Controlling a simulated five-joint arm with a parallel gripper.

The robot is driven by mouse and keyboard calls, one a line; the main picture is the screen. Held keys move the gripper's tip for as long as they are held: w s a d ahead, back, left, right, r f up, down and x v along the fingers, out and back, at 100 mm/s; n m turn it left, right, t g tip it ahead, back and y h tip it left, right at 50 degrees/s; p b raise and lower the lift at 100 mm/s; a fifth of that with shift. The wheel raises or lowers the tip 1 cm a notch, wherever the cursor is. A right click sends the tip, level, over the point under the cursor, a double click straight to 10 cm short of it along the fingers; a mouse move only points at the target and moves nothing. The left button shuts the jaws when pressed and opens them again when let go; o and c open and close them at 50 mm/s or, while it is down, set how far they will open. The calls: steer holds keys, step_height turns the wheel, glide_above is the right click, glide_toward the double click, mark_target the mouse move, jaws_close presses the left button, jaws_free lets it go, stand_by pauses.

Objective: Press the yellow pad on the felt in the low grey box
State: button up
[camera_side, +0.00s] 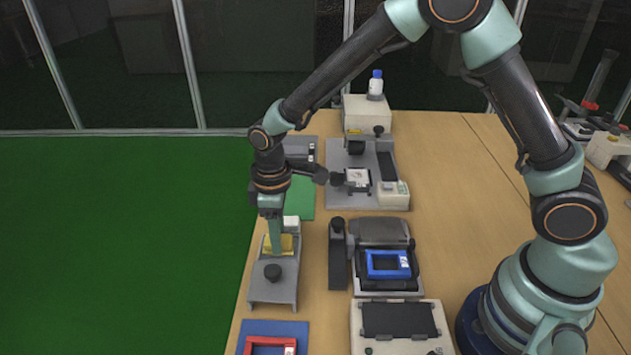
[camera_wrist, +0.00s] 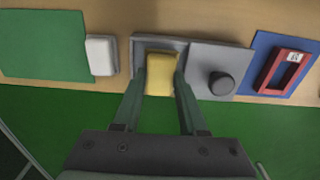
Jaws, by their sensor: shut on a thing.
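The yellow pad (camera_wrist: 160,76) is between the two fingers of my gripper (camera_wrist: 161,85), which is shut on its sides. It also shows beside my gripper (camera_side: 276,250) in the side view, as a yellow patch (camera_side: 287,243). The low grey box (camera_wrist: 142,44) lies under the pad, with its rim showing behind it. In the side view the box (camera_side: 263,249) stands near the table's left edge. The felt inside is hidden by the pad and fingers. I cannot tell whether the pad touches it.
A grey plate with a black knob (camera_wrist: 221,83) adjoins the box. A white block (camera_wrist: 101,55) stands on its other side, by a green mat (camera_wrist: 45,45). A red frame (camera_wrist: 287,72) lies on a blue mat. A blue frame (camera_side: 388,264) sits in a black device to the right.

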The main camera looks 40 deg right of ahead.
steer(key=shift+f, duration=0.6)
stand_by(1.2)
steer(key=shift+r, duration=3.6)
